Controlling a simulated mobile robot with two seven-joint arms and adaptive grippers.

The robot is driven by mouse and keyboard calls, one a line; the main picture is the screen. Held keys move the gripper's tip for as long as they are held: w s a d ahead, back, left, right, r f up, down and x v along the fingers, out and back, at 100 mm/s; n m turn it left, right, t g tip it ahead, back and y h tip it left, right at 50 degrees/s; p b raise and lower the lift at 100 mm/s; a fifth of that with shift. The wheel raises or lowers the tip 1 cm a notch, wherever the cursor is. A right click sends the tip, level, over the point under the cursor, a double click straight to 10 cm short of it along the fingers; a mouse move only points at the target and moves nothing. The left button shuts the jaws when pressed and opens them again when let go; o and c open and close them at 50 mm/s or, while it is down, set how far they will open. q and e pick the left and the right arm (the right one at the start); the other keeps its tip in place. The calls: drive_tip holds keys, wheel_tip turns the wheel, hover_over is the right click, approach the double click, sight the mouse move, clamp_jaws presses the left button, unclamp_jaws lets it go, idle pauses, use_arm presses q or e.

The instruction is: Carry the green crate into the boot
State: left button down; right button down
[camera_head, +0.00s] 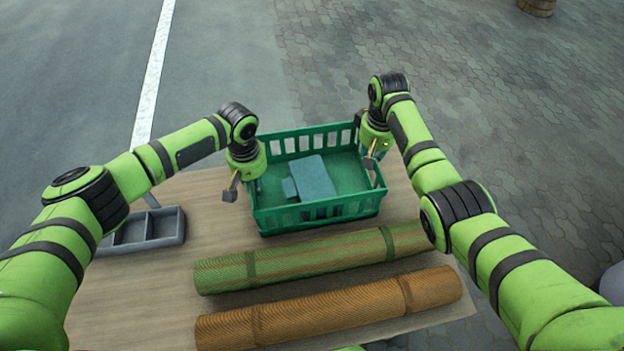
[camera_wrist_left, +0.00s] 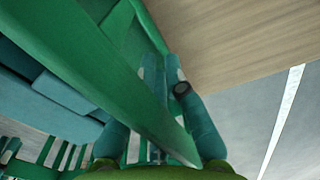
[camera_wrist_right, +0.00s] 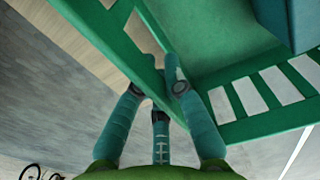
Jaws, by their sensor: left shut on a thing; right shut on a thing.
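The green crate (camera_head: 318,212) has slatted walls and is over the far part of the wooden table; I cannot tell whether its base touches the top. A blue-grey block-like thing (camera_head: 314,178) lies in it. My left gripper (camera_head: 250,182) is shut on the crate's left wall; in the left wrist view its fingers (camera_wrist_left: 168,78) straddle the green rim (camera_wrist_left: 95,65). My right gripper (camera_head: 374,160) is shut on the right wall; in the right wrist view its fingers (camera_wrist_right: 160,75) pinch the rim (camera_wrist_right: 105,48). No boot is visible.
A green roll (camera_head: 310,260) and an orange-brown roll (camera_head: 330,308) lie on the table (camera_head: 130,300) nearer me. A grey divided tray (camera_head: 145,230) is at the left edge. Open pavement with a white line (camera_head: 152,75) lies beyond; a brown round object (camera_head: 537,6) is far right.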

drive_tip(key=shift+r+p, duration=2.05)
drive_tip(key=shift+r, duration=0.35)
